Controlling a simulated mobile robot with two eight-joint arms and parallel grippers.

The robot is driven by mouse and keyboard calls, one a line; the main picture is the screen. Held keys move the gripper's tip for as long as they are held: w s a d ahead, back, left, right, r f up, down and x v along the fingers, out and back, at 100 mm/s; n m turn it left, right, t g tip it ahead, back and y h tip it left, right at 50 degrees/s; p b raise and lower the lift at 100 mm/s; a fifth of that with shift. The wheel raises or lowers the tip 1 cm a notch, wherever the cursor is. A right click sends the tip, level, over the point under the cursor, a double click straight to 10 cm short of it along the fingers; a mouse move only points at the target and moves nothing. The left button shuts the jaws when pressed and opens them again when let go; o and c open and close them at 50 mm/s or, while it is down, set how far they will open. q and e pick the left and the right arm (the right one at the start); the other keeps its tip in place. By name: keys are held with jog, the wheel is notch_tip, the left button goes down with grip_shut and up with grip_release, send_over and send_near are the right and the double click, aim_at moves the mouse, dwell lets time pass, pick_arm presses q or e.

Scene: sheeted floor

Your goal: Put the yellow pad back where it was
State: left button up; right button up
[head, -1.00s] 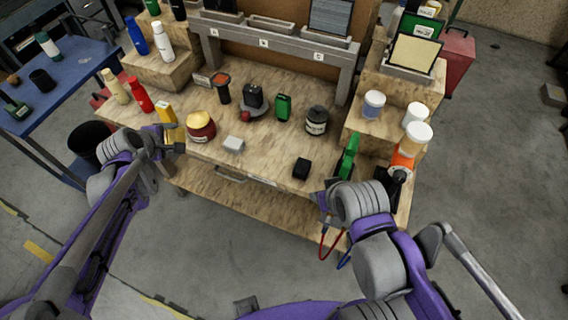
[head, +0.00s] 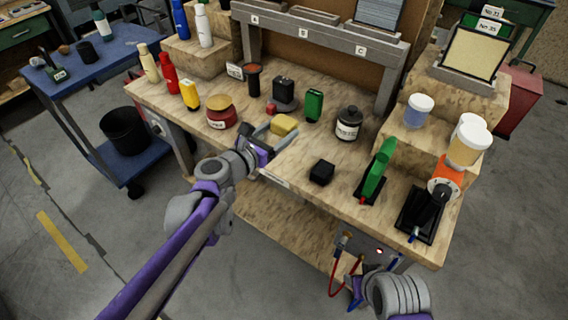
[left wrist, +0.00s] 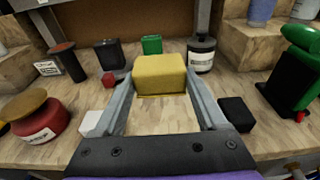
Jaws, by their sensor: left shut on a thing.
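The yellow pad (head: 284,125) is a small block between the fingertips of my left gripper (head: 273,134). It is held over the middle of the wooden bench. In the left wrist view the pad (left wrist: 160,74) sits at the far end of the two grey fingers, with the wood beneath it. I cannot tell whether its underside touches the bench. My right wrist (head: 398,294) is low at the front right, below the bench top; its fingers cannot be made out.
A white block (left wrist: 90,123) is left of my fingers. Bare wood (head: 300,153) lies in front.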

aim_at(280, 161)
pick_arm(q)
notch_tip(280, 161, down, 10)
jog(key=shift+r+b, duration=0.1)
jog(key=shift+b, duration=1)
jog(key=o, duration=1.1)
